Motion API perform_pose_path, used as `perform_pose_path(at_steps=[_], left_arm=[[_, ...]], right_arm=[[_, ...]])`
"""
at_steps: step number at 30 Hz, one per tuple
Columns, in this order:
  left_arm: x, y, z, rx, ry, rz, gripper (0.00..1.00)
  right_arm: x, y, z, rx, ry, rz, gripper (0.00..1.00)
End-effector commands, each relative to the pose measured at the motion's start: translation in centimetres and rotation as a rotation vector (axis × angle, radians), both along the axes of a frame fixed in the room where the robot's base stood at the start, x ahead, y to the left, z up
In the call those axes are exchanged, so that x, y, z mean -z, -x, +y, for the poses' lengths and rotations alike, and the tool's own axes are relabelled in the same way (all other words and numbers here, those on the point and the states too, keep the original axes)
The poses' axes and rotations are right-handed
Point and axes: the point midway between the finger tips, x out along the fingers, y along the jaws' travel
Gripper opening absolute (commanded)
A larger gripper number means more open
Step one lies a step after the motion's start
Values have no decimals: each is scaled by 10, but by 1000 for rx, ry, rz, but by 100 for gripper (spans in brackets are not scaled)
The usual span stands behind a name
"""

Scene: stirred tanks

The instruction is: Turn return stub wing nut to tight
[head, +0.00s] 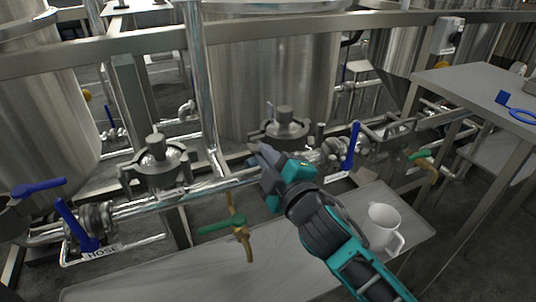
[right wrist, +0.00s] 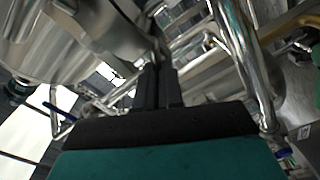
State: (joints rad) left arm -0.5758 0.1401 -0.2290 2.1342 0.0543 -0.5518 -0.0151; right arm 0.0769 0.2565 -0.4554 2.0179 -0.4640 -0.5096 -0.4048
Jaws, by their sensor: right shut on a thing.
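My right gripper (head: 264,158) reaches in from the lower right, at the front of a steel clamp on a capped stub (head: 284,128) on the pipe in front of the middle tank. Its fingers are shut on the wing nut at that clamp; the fingers hide the nut, so its angle cannot be told. In the right wrist view the two dark fingers (right wrist: 158,86) are close together, with their tips against the underside of the grey clamp body (right wrist: 112,28). A second, similar clamped stub (head: 158,165) stands to the left, untouched by me. My left gripper is not in view.
Blue-handled valves stand at left (head: 75,225) and right (head: 350,146) of the pipe run. Green-handled taps (head: 222,224) hang below. A grey table (head: 480,85) is at right. A horizontal rail (head: 150,47) crosses behind.

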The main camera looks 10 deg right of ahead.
Motion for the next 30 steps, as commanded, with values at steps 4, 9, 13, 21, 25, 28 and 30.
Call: perform_pose_path(at_steps=[4, 9, 13, 21, 25, 28, 30], left_arm=[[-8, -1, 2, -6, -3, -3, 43], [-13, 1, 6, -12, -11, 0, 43], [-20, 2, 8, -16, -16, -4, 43], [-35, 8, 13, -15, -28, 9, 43], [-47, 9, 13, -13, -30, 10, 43], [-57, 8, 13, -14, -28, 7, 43], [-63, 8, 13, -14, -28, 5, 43]], right_arm=[[-2, 0, 1, 0, -94, 26, 0], [-3, 0, 1, 2, -239, 60, 0], [-3, 0, 1, 2, -359, 86, 0], [-4, 0, 1, 2, -609, 142, 0], [-4, 0, 1, 1, -720, 167, 0], [-3, 0, 1, 2, -798, 184, 0], [-3, 0, 1, 2, -848, 195, 0]])
